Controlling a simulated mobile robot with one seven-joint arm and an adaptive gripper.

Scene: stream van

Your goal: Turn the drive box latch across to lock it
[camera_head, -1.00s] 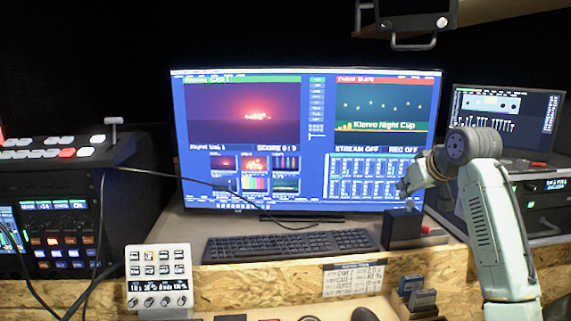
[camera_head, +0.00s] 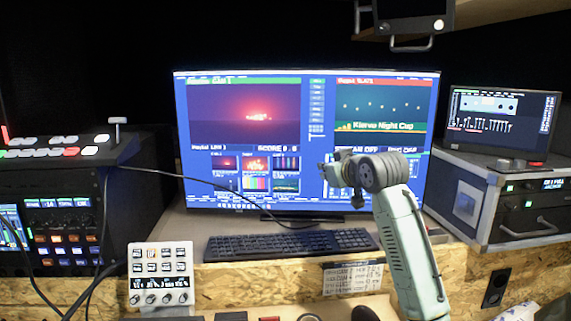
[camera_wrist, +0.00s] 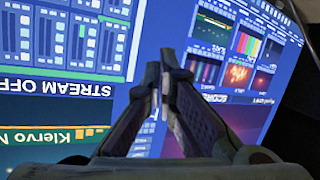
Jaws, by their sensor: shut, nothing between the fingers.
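My gripper (camera_head: 333,172) is raised in front of the lower right of the big monitor, above the keyboard. In the wrist view my gripper (camera_wrist: 168,72) is shut and empty, with its fingertips together against the background of the screen. I cannot make out a drive box latch in either current view. The small dark box with a red part, seen earlier right of the keyboard, is now mostly or wholly hidden behind my arm. It does not show in the wrist view.
The big monitor (camera_head: 245,170) stands behind my gripper. A keyboard (camera_head: 290,243) lies before it. A control pad (camera_head: 160,277) and a switcher console (camera_head: 60,150) are at left. A rack case (camera_head: 490,212) carrying a small screen (camera_head: 500,122) is at right. A cable crosses the desk.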

